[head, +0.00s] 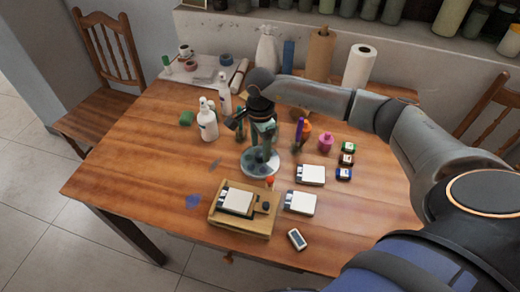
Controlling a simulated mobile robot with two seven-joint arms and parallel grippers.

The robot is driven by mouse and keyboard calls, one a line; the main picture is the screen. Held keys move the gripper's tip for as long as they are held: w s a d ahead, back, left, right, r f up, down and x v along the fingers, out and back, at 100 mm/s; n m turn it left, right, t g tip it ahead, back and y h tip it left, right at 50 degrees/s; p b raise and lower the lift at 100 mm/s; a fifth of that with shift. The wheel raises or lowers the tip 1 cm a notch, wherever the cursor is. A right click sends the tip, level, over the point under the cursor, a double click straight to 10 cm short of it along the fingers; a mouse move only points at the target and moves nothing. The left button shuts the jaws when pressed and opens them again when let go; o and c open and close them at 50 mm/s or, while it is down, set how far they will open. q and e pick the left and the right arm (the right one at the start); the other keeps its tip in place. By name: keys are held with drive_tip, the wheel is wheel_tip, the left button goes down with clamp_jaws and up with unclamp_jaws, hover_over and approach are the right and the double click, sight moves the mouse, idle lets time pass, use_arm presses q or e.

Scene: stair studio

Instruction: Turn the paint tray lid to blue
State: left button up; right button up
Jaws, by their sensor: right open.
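A round grey paint tray (248,168) with darker round patches on its top sits near the middle of the wooden table. It is probably the tray with the turning lid; a colour mark cannot be made out at this size. My right gripper (258,141) points down just above and behind the tray, its fingers apart. It hides the tray's far edge, and I cannot tell whether a fingertip touches the lid. My left gripper is not in view.
White bottles (207,120) stand left of the gripper. A purple-and-orange item (302,132), a pink jar (326,141) and small paint jars (344,174) stand to the right. A wooden box (239,220) and white-topped blocks (300,202) lie in front. The left table front is mostly clear.

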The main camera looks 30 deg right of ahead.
drive_tip(key=shift+f, duration=1.05)
clamp_jaws()
